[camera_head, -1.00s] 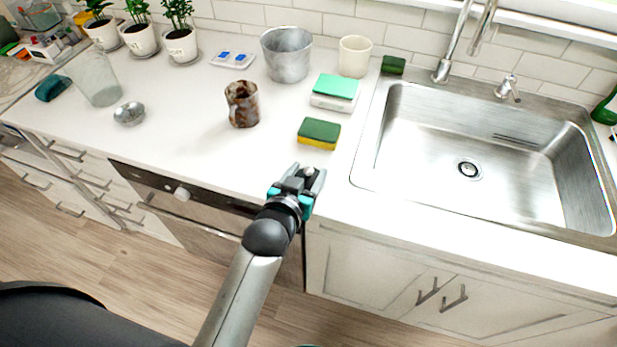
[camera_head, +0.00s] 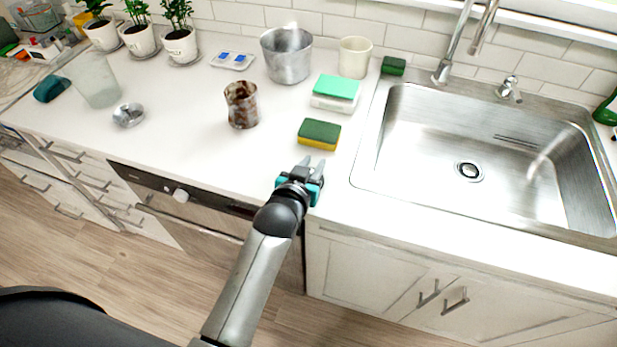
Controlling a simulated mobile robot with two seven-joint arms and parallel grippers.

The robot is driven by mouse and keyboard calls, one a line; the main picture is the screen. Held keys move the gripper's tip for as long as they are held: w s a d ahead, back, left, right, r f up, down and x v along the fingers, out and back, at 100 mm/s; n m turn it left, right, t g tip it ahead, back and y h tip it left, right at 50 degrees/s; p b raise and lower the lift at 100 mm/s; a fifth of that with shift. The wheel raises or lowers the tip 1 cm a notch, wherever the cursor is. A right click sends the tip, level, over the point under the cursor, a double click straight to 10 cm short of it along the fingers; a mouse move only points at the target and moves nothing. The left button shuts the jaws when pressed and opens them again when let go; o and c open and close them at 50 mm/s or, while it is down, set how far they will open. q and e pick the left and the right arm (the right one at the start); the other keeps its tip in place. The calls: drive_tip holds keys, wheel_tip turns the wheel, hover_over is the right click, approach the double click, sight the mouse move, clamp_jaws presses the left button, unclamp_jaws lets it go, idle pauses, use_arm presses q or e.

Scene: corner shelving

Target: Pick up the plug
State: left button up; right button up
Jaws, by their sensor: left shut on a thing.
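My left gripper (camera_head: 311,166) is over the counter's front edge, left of the sink (camera_head: 480,165) and in front of a green and yellow sponge (camera_head: 319,135). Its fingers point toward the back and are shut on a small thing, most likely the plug. The plug is too small and too hidden between the fingers to make out clearly now. The sink's drain (camera_head: 468,171) shows as a dark round hole in the basin floor. My right gripper is not in view.
A small metal dish (camera_head: 128,115) and a glass (camera_head: 96,82) are at left. The front middle counter is clear.

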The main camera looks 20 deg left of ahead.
use_arm(q)
clamp_jaws()
